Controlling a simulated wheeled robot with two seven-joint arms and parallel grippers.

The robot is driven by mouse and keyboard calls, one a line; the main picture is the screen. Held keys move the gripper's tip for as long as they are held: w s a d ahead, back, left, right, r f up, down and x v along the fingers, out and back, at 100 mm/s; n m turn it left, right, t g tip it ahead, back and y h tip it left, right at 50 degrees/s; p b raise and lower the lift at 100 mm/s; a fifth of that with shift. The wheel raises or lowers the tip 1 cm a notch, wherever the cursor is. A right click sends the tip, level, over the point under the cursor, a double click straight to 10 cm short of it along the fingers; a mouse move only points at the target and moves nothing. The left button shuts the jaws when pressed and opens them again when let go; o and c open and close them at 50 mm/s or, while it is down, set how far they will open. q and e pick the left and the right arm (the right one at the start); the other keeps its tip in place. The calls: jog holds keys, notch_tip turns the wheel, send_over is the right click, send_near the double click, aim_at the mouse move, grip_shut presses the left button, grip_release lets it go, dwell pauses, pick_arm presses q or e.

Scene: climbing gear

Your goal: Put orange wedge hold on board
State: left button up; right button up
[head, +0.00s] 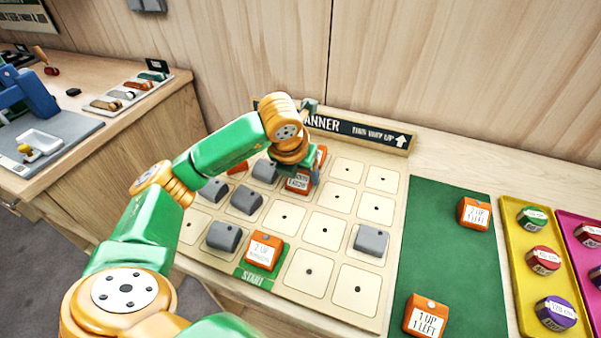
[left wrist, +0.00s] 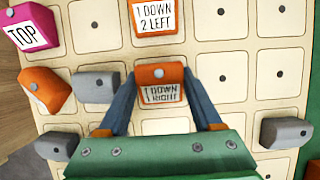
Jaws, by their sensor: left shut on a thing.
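My left gripper (head: 299,184) reaches over the planner board (head: 357,307) and is shut on an orange wedge hold (left wrist: 160,76) labelled "1 DOWN 1 RIGHT". In the left wrist view the fingers (left wrist: 164,98) grip its two sides. The held wedge also shows in the head view (head: 297,184), low over the board's middle; I cannot tell if it touches the board. Another orange wedge (head: 263,251) sits on the START cell. An orange wedge labelled "1 DOWN 2 LEFT" (left wrist: 155,18) sits farther back on the board. My right gripper is not in view.
Several grey blocks (head: 371,239) occupy board cells; one (left wrist: 95,87) is left of the held wedge. A pink TOP hold (left wrist: 30,28) is at a corner. A green mat (head: 450,255) holds two orange wedges. Yellow (head: 526,291) and pink trays stand right. Right-hand cells are mostly bare.

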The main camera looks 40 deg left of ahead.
aim_at(301, 173)
pick_arm(q)
jog(key=shift+f, duration=0.2)
jog(key=o, duration=1.4)
jog(key=shift+r, duration=0.1)
jog(key=shift+r, duration=0.35)
jog(key=v, duration=0.5)
jog(key=shift+r, duration=0.3)
jog(key=p+v, duration=0.2)
jog(key=v, duration=0.4)
jog(key=shift+s+p, duration=0.2)
jog(key=shift+p, duration=0.2)
